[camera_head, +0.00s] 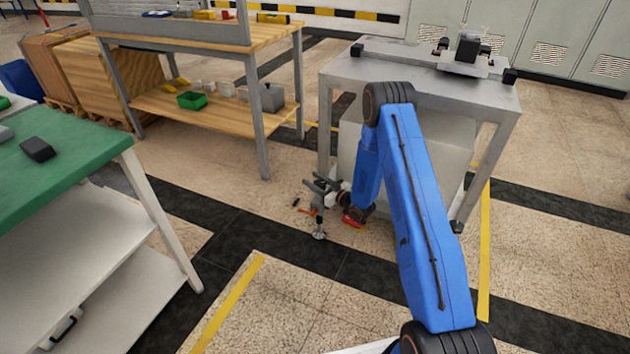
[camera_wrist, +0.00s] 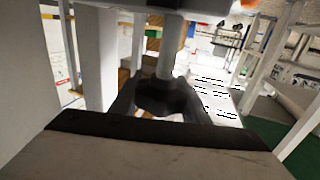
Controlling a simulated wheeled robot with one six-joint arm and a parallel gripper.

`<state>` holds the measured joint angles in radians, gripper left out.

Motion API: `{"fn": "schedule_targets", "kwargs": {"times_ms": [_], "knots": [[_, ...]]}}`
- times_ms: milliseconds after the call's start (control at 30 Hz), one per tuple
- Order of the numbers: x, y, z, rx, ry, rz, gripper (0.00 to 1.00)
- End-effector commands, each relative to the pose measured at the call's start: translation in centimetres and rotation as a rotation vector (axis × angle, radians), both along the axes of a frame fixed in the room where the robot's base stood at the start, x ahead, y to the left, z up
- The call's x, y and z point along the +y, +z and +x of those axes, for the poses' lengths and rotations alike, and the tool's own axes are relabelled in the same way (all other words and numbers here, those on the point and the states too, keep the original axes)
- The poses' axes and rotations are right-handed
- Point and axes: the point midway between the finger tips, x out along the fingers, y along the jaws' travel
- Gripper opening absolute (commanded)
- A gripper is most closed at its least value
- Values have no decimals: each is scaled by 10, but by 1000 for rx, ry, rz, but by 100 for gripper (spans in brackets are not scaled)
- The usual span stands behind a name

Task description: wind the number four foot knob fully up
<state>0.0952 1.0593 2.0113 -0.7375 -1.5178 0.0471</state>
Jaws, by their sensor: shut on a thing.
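The foot knob is a dark lobed knob (camera_wrist: 165,98) on a pale upright rod (camera_wrist: 170,50), seen in the middle of the wrist view. My gripper (camera_wrist: 160,104) is shut on this knob, with one dark finger on each side of it. In the head view, my gripper (camera_head: 323,190) is low near the floor, by the lower end of the grey table's near left leg (camera_head: 325,125). There the gripper hides the knob. A small round pale foot pad (camera_head: 319,236) shows on the floor just below. No number can be read on the knob.
The grey table (camera_head: 420,80) carries a small fixture (camera_head: 468,55). A wooden workbench (camera_head: 215,105) stands at the left, and a green-topped table (camera_head: 70,160) is nearer left. Small orange and red items (camera_head: 353,218) show near my gripper. The floor in front is clear.

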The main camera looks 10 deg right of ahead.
Motion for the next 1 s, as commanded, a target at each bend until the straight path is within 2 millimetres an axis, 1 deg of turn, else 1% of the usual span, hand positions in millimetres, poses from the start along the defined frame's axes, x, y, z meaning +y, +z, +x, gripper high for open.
{"fn": "schedule_targets", "kwargs": {"times_ms": [200,500,733,1000], "knots": [[3,-1,-4,0,190,-1,20],[9,0,-9,-1,388,-2,20],[11,-1,-13,1,466,1,20],[11,0,-14,1,492,1,20]]}}
